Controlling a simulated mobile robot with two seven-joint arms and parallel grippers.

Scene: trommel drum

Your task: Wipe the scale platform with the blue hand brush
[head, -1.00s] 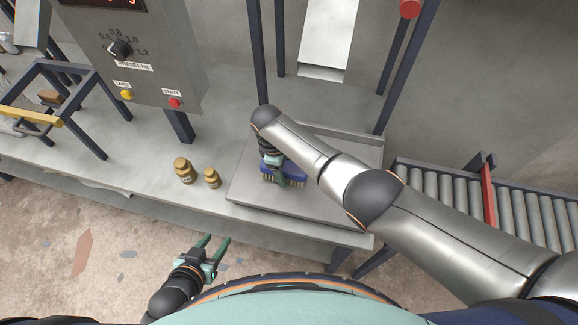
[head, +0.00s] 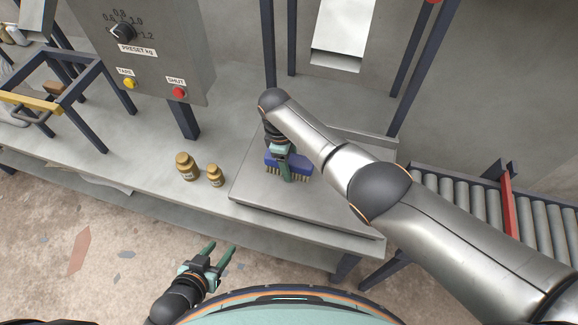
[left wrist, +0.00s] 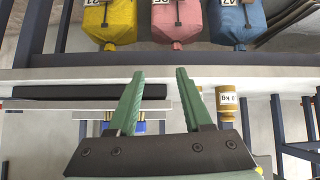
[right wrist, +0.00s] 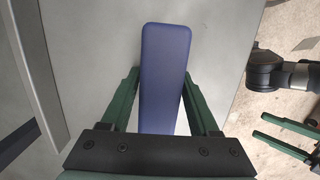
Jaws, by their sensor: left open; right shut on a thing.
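The blue hand brush (head: 300,165) is on the scale platform (head: 325,208), bristles down, toward the platform's left half. My right gripper (head: 287,172) is shut on the brush from above. In the right wrist view the blue brush back (right wrist: 165,75) lies between my right fingers (right wrist: 160,105), over the grey platform. Whether the bristles press on the plate is hard to tell. My left gripper (head: 219,254) is open and empty, in front of the bench edge. The left wrist view shows its green fingers (left wrist: 155,100) apart with nothing between them.
Two brass weights (head: 186,167) (head: 215,175) stand on the bench left of the platform. A grey control box (head: 150,50) with a dial and two buttons stands behind them. A roller conveyor (head: 480,210) lies to the right. Blue posts rise behind the platform.

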